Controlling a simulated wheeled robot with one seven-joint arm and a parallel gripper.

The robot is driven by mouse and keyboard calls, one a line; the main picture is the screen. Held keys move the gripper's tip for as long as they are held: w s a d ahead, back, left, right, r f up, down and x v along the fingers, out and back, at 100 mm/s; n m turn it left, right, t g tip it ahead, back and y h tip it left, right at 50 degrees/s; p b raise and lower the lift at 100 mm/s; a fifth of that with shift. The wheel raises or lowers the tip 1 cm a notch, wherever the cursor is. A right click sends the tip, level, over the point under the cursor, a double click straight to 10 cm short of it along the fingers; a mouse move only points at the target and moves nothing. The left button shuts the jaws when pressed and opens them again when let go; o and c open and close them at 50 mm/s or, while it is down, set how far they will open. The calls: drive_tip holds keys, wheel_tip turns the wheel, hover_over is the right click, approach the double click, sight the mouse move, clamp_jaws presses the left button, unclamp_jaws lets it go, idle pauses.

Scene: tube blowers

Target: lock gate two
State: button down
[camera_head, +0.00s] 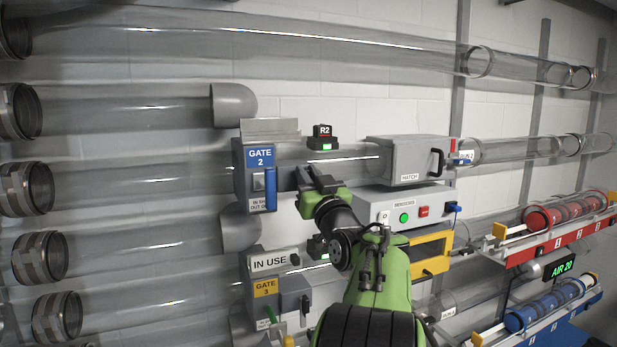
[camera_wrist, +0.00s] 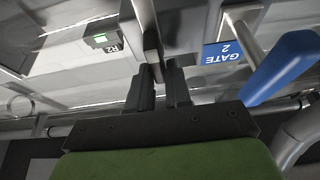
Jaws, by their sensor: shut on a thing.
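A partly hidden label below seems to read IN SHUT, OUT OPEN. A grey plate (camera_head: 270,128) stands at the top. My gripper (camera_head: 309,181) is just right of the housing. In the wrist view my gripper (camera_wrist: 160,75) is shut on a narrow grey bar (camera_wrist: 151,42), which looks like the gate's handle. The blue lever (camera_wrist: 283,66) is right of the fingers, apart from them. Where the bar joins the gate is hidden.
The R2 indicator (camera_head: 323,138) shows a green light above my gripper. A grey hatch (camera_head: 410,160) and a white button box (camera_head: 400,207) are to the right. Gate three (camera_head: 265,288), with an IN USE sign (camera_head: 270,262), is below. Clear tubes run behind.

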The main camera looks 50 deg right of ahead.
drive_tip(key=shift+m, duration=0.3)
drive_tip(key=shift+s+d+f+m+g+h+p, duration=0.1)
drive_tip(key=shift+d+f+m+g+h, duration=0.25)
drive_tip(key=shift+m+g, duration=2.15)
drive_tip(key=shift+s+d+f+m+g+h+p, duration=0.25)
drive_tip(key=shift+m+h, duration=0.35)
drive_tip(key=shift+m, duration=4.1)
drive_tip(key=shift+f+m+g+h, duration=0.15)
drive_tip(key=shift+m+g+h, duration=0.3)
drive_tip(key=shift+m+g, duration=2.1)
drive_tip(key=shift+m+t, duration=1.1)
drive_tip(key=shift+m, duration=0.15)
drive_tip(key=c, duration=1.1)
unclamp_jaws()
drive_tip(key=shift+c, duration=0.2)
